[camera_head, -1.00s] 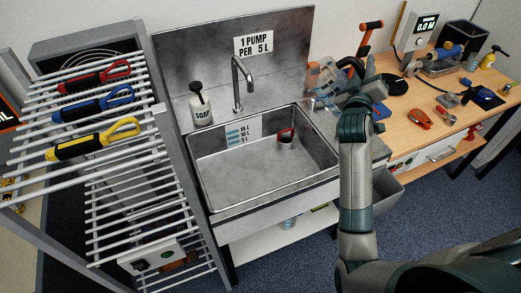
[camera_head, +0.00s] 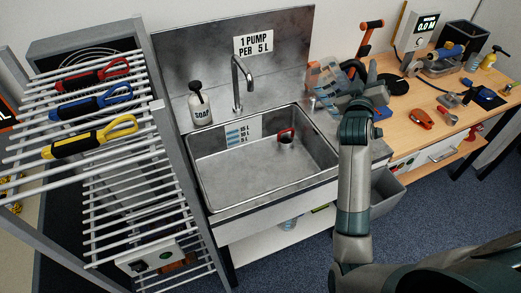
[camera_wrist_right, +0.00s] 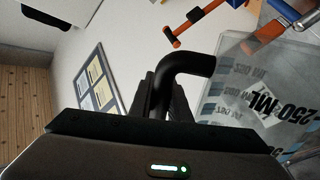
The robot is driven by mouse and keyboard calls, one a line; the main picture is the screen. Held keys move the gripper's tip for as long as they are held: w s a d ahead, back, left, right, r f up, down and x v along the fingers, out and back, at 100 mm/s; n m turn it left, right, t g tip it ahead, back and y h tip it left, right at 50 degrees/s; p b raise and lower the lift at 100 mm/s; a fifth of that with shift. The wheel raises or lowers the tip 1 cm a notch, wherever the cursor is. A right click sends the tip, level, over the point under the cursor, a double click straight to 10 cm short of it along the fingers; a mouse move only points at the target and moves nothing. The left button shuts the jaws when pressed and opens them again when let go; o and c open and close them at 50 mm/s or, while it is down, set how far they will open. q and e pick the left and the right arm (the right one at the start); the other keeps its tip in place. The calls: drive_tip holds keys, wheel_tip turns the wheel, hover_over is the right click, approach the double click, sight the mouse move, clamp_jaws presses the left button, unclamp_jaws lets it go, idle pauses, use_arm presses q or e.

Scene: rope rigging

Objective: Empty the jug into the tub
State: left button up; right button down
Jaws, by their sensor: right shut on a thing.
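The jug (camera_head: 324,82) is clear with blue level marks, at the right rim of the sink tub, and looks tilted. Its printed side (camera_wrist_right: 255,110) and black handle (camera_wrist_right: 185,62) show in the right wrist view. My right gripper (camera_head: 348,92) is shut on the handle; its dark fingers (camera_wrist_right: 165,98) also show in the wrist view. The tub (camera_head: 225,175) is a steel basin with a litre scale on its back wall. I cannot tell how much liquid the jug holds. My left gripper is out of view.
A soap bottle (camera_head: 200,105) and a tap (camera_head: 237,85) stand behind the tub. A rack (camera_head: 90,120) with coloured-handled tools is at the left. The wooden bench (camera_head: 440,120) at the right holds several tools and a display box.

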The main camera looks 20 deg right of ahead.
drive_tip(key=shift+s+d+f+m+b, duration=0.1)
drive_tip(key=shift+f+m+b, duration=1.35)
drive_tip(key=shift+f, duration=0.65)
drive_tip(key=shift+w+a+f+m+g+b, duration=0.1)
drive_tip(key=shift+a+f+m+g+b, duration=0.1)
drive_tip(key=shift+f+m+b, duration=0.45)
drive_tip(key=shift+w+a+f+m+g+b, duration=0.15)
drive_tip(key=shift+f+m+b, duration=0.3)
drive_tip(key=shift+f, duration=0.45)
drive_tip(key=shift+w+a+f+m+g+b, duration=0.1)
drive_tip(key=shift+f+m+g+b, duration=0.15)
drive_tip(key=shift+f+m+b, duration=0.4)
drive_tip(key=shift+f, duration=0.45)
